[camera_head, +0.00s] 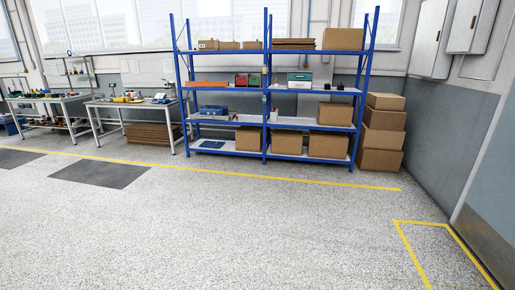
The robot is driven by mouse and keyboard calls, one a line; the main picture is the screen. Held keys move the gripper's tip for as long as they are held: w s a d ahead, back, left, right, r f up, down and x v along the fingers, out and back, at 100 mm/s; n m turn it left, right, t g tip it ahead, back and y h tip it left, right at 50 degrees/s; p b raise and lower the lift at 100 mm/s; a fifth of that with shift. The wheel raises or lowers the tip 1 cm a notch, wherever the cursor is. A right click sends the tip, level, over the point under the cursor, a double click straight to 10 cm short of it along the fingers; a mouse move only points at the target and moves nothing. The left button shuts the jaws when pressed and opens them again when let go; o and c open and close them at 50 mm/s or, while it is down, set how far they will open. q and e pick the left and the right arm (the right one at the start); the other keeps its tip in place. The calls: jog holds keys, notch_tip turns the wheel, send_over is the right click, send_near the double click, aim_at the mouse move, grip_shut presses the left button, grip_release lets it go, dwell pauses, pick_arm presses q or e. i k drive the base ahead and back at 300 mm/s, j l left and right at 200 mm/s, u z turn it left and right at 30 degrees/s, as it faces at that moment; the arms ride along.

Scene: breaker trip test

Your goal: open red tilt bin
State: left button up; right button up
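No red tilt bin can be made out for certain in the head view. A small red item (241,80) stands on a middle shelf of the blue rack, beside a dark green one (255,80). A long, low orange item (207,84) lies on the same shelf to the left. All are far off and too small to tell whether any is a tilt bin or is open. Neither of my grippers is in view.
The blue shelf rack (267,110) stands at the back wall with cardboard boxes (329,146). More boxes (383,130) are stacked to its right. Workbenches (132,102) with small items stand at the left. Grey wall cabinets (432,40) hang at the right. The speckled floor (240,225) is clear.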

aim_at(242, 81)
jog(key=i, duration=4.35)
jog(key=i+u, duration=0.1)
jog(key=i, duration=0.6)
jog(key=i+l, duration=0.15)
jog(key=i, duration=0.5)
jog(key=i+u, duration=0.1)
jog(key=i, duration=0.6)
jog(key=i+l, duration=0.2)
jog(key=i, duration=0.45)
jog(key=j+u, duration=0.05)
